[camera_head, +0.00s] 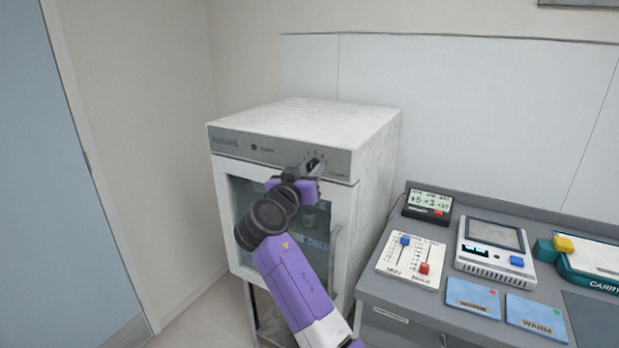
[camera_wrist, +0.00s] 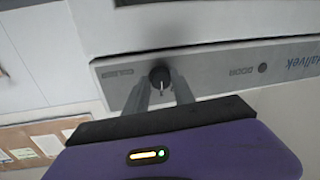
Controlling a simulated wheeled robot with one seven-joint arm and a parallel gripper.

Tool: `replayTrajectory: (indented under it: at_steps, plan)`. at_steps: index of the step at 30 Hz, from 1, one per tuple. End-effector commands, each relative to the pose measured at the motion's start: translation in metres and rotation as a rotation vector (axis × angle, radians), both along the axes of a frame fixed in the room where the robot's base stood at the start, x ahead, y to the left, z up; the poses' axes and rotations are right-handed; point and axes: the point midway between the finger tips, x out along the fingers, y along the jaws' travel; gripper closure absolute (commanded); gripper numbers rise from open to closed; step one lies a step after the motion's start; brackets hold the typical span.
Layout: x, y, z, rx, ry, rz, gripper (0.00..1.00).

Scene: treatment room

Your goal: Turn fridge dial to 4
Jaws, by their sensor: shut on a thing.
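The fridge (camera_head: 375,141) is a small white cabinet with a glass door and a grey control strip (camera_head: 231,141) along its top front. The dark round dial (camera_wrist: 160,76) is on that strip, toward its right end in the head view. My gripper (camera_head: 312,168) reaches up to the strip from below. In the wrist view its two fingers (camera_wrist: 160,89) stand on either side of the dial, shut on it. Small numerals show above the dial in the head view, but the dial's exact setting is too small and partly covered to read.
A grey counter (camera_head: 385,310) stands right of the fridge. It holds a small display (camera_head: 430,200), a slider panel (camera_head: 410,262), a monitor device (camera_head: 492,255), blue WARM packs (camera_head: 472,298) and a green case (camera_head: 590,278). A vertical door handle (camera_head: 335,255) is near my arm.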

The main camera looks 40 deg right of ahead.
Motion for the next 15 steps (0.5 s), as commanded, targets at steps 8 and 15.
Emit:
replayTrajectory:
  at_steps: [8, 15]
  plan:
    - [0.0005, 0.0011, -0.0106, 0.048, -0.135, 0.001, 1.0]
    - [0.0006, 0.001, -0.0103, 0.098, -0.271, 0.002, 1.0]
